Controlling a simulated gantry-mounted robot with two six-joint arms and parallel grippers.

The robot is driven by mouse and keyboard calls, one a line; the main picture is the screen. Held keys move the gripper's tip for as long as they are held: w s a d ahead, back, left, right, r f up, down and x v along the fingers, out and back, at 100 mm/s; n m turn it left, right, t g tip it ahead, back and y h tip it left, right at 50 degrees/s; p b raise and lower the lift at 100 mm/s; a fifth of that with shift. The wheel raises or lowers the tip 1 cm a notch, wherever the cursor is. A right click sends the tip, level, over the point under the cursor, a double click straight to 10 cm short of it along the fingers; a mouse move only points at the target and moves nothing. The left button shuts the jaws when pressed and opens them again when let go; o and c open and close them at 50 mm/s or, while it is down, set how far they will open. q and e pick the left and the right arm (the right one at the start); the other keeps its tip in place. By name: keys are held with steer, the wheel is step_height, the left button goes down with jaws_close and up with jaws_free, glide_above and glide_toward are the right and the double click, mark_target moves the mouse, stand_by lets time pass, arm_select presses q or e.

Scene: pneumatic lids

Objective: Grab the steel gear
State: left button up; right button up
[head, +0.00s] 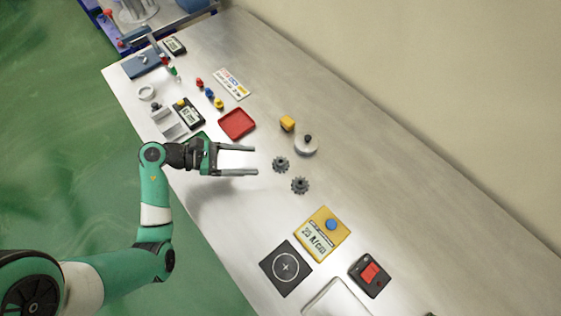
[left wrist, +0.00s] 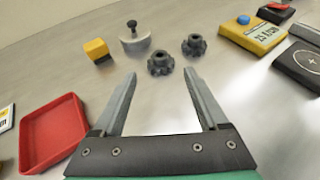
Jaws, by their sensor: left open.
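Two dark grey gears lie close together on the steel bench. One gear (head: 281,164) is nearer the white knobbed disc, and the other gear (head: 300,185) is a little to its lower right. In the left wrist view the first gear (left wrist: 160,63) is ahead of the fingers, and the other gear (left wrist: 194,45) is farther off to the right. I cannot tell from colour which one is steel. My left gripper (head: 256,160) is open and empty, short of the gears; its fingers also show in the left wrist view (left wrist: 164,82). My right gripper is not in view.
A yellow block (head: 287,123) and a white disc with a black knob (head: 306,146) stand beyond the gears. A red tray (head: 237,124) is beside my left gripper. A yellow device (head: 322,234) and a black plate (head: 285,268) are at the lower right.

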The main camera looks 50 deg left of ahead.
mark_target(278, 162)
arm_select(q)
steer(key=x, duration=0.5)
steer(key=shift+b, duration=0.4)
steer(key=b+x, duration=0.1)
steer(key=x, duration=0.4)
steer(key=shift+w+d+r, duration=0.1)
steer(key=shift+w+d, duration=0.05)
jaws_close()
